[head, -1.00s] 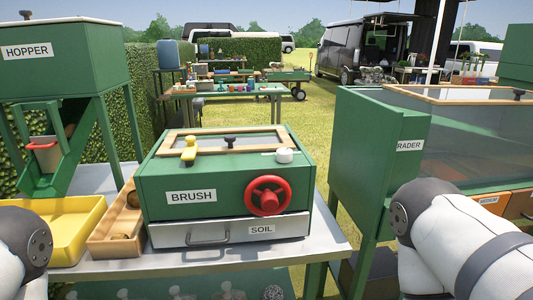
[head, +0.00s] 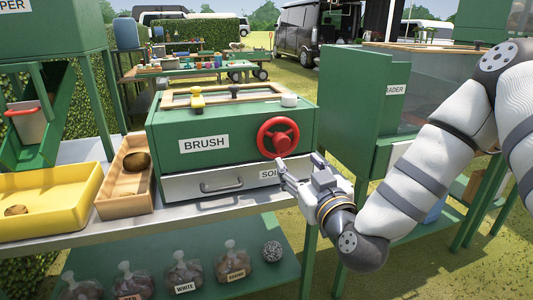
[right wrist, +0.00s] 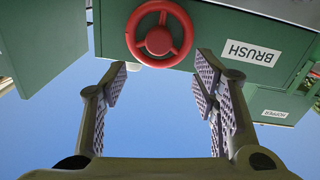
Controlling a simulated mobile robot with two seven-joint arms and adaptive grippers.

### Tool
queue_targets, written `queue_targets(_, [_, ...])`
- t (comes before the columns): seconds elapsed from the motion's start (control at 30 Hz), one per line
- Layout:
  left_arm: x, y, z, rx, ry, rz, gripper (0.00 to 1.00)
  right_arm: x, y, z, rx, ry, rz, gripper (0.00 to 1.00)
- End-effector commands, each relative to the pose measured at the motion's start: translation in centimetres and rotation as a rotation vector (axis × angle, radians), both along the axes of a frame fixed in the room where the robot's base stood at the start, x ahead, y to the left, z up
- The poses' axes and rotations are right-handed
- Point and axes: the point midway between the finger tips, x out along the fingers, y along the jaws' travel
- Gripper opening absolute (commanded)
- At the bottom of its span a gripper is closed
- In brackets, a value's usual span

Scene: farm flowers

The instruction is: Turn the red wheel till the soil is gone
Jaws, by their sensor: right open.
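The red wheel (head: 278,137) is on the front of the green brush box (head: 172,146), at its right side, above the soil drawer (head: 188,185). My right gripper (head: 298,167) is open and empty, just in front of the box and a little below the wheel. In the right wrist view the red wheel (right wrist: 160,35) shows beyond the spread fingers (right wrist: 162,82), upside down, with a gap between them. The gripper hides part of the soil label. The inside of the box cannot be seen. My left gripper is not in view.
A wooden tray (head: 107,207) with a brown potato-like lump and a yellow tray (head: 82,218) stand left of the box. The green grader cabinet (head: 350,110) stands to the right. Labelled bags (head: 184,275) sit on the lower shelf.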

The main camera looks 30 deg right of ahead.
Motion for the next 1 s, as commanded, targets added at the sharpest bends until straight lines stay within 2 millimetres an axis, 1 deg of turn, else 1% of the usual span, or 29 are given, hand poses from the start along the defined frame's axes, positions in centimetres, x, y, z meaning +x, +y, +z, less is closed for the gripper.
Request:
queue_targets(0.2, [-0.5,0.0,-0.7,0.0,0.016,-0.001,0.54,5.4,-1.5,-0.2,0.0,0.001,-0.001,0.54])
queue_targets(0.3, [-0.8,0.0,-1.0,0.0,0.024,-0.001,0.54,7.6,-2.1,-0.2,0.001,0.003,0.001,0.54])
queue_targets(0.4, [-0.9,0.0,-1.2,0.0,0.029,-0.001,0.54,9.1,-2.5,-0.3,0.001,0.005,0.0,0.54])
queue_targets(0.53, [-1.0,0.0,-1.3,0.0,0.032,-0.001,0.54,10.1,-2.7,-0.1,0.002,0.005,0.002,0.54])
queue_targets(0.77, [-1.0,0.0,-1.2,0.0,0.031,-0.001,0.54,10.2,-2.7,0.0,0.002,0.004,0.002,0.54])
queue_targets(0.8, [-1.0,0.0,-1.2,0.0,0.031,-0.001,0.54,10.2,-2.7,0.0,0.002,0.004,0.002,0.5])
queue_targets(0.87, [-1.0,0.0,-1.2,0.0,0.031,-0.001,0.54,10.2,-2.7,0.0,0.002,0.004,0.002,0.36])
queue_targets(0.9, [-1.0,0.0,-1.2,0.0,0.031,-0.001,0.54,10.2,-2.7,0.0,0.002,0.004,0.002,0.27])
queue_targets(1.0, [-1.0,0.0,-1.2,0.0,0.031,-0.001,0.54,10.2,-2.7,0.0,0.002,0.004,0.002,0.06])
